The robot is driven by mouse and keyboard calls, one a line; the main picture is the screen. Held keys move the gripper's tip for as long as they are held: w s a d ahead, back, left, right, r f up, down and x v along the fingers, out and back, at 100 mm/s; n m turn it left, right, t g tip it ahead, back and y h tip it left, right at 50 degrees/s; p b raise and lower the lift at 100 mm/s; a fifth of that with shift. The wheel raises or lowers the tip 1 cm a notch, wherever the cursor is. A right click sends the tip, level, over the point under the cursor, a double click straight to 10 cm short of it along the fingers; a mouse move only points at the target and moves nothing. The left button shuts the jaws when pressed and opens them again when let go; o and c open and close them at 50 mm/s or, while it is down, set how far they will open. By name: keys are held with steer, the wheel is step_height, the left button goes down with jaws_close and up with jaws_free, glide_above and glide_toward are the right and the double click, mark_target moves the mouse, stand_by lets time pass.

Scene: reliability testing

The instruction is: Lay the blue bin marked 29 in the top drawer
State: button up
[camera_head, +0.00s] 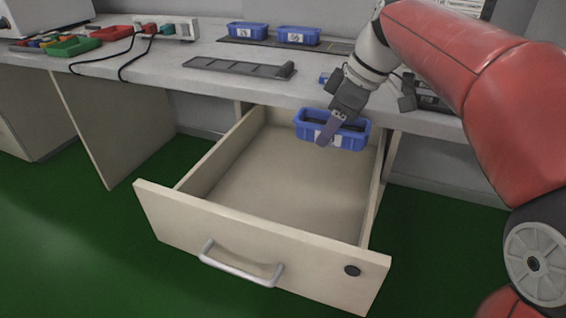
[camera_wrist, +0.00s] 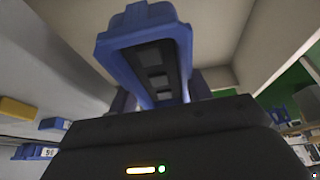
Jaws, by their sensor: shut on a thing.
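A blue bin (camera_head: 350,138) with a white label hangs at the back right of the open top drawer (camera_head: 262,226). My gripper (camera_head: 329,128) is shut on this bin. Its finger partly covers the label, so I cannot read the number. In the wrist view the bin (camera_wrist: 146,36) is held in front of my gripper (camera_wrist: 158,102), with dark contents inside. I cannot tell whether the bin touches the drawer floor. The front and middle of the drawer are empty.
Two blue bins (camera_head: 247,31) (camera_head: 297,36) stand on the worktop (camera_head: 210,50) at the back. Green and red trays (camera_head: 75,46) and black cables are at the left. The worktop edge overhangs the drawer's back.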

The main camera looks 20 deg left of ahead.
steer(key=b, duration=0.3)
glide_toward(288, 180)
steer(key=s+d+f, duration=0.1)
steer(key=d+f, duration=0.2)
steer(key=s+d+f, duration=0.1)
steer(key=d, duration=0.1)
steer(key=shift+s+d+f, duration=0.1)
steer(key=shift+s+f, duration=0.2)
steer(key=a, duration=0.1)
steer(key=w+a, duration=0.1)
steer(key=shift+a+r, duration=0.15)
steer(key=shift+a, duration=0.2)
steer(key=shift+w+a, duration=0.3)
steer(key=shift+a, duration=0.5)
steer(key=shift+w+a+f, duration=0.2)
steer(key=shift+a, duration=0.35)
steer(key=shift+w+a+f, duration=0.2)
steer(key=shift+a, duration=0.35)
steer(key=shift+w+a+f, duration=0.2)
steer(key=shift+a, duration=0.3)
steer(key=shift+f+b, duration=0.15)
steer(key=shift+b, duration=0.15)
steer(key=o, duration=1.1)
